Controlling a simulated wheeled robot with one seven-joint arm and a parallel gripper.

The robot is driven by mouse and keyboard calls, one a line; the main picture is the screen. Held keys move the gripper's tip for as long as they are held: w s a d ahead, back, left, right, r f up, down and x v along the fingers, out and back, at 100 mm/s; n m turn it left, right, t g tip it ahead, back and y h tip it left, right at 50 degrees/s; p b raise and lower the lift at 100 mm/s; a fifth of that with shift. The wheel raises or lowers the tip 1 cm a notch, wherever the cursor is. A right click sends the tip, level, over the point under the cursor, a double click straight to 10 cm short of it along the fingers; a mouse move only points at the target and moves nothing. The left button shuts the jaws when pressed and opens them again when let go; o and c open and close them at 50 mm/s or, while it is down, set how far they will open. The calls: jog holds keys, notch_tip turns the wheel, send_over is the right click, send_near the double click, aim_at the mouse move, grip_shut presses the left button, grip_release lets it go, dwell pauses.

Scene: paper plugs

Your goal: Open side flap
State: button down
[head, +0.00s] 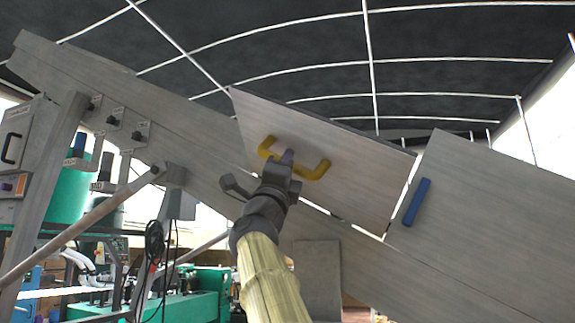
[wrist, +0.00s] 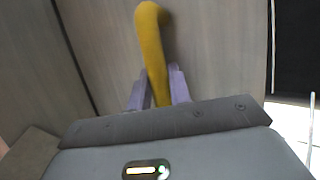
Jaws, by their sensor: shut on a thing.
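The side flap (head: 345,142) is a flat grey panel set in a long slanted grey housing. My gripper (head: 287,158) reaches up from below and is shut on the middle of this handle. In the wrist view the yellow handle (wrist: 151,50) runs between the two purple fingers of my gripper (wrist: 158,88), with the grey flap surface (wrist: 215,50) behind it. The fingers hide part of the handle.
A neighbouring grey panel (head: 490,200) with a blue handle (head: 417,201) lies to the right. Switch boxes (head: 113,118) and a grey post (head: 45,180) stand at the left. Green machinery (head: 200,290) and hanging black cables (head: 157,245) are below left.

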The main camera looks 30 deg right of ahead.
jog(key=shift+w+f, duration=0.1)
jog(key=shift+w, duration=0.1)
jog(key=c, duration=1.3)
grip_release()
jog(key=shift+w, duration=0.1)
jog(key=b+v, duration=0.8)
jog(key=v, duration=0.9)
jog(key=shift+s, duration=0.3)
jog(key=shift+w+a+f, duration=0.1)
